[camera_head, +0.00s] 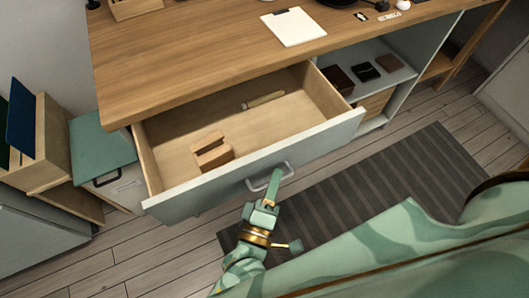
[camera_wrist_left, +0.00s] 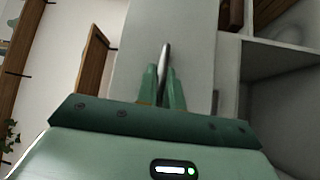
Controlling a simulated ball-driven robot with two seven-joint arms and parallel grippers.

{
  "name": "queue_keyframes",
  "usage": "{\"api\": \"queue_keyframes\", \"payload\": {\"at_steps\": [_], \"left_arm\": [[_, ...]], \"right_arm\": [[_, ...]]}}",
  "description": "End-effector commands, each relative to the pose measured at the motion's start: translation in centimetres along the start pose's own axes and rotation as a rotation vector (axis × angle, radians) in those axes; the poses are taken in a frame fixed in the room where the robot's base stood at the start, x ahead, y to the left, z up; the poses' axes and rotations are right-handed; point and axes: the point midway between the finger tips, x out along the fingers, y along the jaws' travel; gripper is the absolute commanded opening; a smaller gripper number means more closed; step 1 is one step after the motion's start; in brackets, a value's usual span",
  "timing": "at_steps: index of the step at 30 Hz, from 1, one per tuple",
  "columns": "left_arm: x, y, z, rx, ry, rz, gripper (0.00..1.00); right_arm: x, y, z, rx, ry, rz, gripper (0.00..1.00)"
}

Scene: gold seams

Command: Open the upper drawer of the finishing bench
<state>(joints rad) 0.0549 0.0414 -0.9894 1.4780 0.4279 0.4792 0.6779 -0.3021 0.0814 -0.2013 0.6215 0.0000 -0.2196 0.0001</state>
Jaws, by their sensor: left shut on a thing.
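The upper drawer (camera_head: 255,150) of the wooden-topped bench (camera_head: 200,50) stands well pulled out, showing its pale wood inside. Its grey-green front carries a metal bar handle (camera_head: 258,184). My left gripper (camera_head: 275,180) is at the right part of this handle, with its fingers shut on it. In the left wrist view the two green fingers (camera_wrist_left: 162,90) close around the handle (camera_wrist_left: 165,62), which shows as a thin dark bar against the drawer front. My right gripper is not in view.
A wooden block (camera_head: 211,151) and a small rod (camera_head: 264,100) lie in the drawer. Open shelves (camera_head: 375,75) with dark boxes are to its right. A teal-topped cabinet (camera_head: 100,150) stands left. A striped mat (camera_head: 390,170) covers the floor in front.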

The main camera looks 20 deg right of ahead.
Motion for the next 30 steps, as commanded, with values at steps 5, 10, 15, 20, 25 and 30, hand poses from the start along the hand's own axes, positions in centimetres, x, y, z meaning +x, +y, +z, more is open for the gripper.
{"api": "queue_keyframes", "payload": {"at_steps": [5,10,15,20,25,30], "left_arm": [[-2.7,0.7,2.6,-0.001,-0.002,-0.004,0.0],[-4.3,1.1,4.3,0.0,-0.001,-0.003,0.0],[-5.2,1.2,5.2,0.001,-0.001,-0.002,0.0],[-5.5,1.3,5.5,0.001,-0.002,-0.003,0.0],[-5.5,1.2,5.5,0.001,-0.001,-0.003,0.0],[-5.5,1.2,5.5,0.001,-0.001,-0.003,0.17]], "right_arm": [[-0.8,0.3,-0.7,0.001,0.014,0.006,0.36],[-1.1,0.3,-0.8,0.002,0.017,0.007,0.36],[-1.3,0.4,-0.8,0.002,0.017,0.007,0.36],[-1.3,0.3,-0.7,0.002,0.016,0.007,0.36],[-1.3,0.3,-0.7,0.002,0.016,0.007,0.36],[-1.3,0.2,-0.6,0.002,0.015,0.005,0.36]]}}
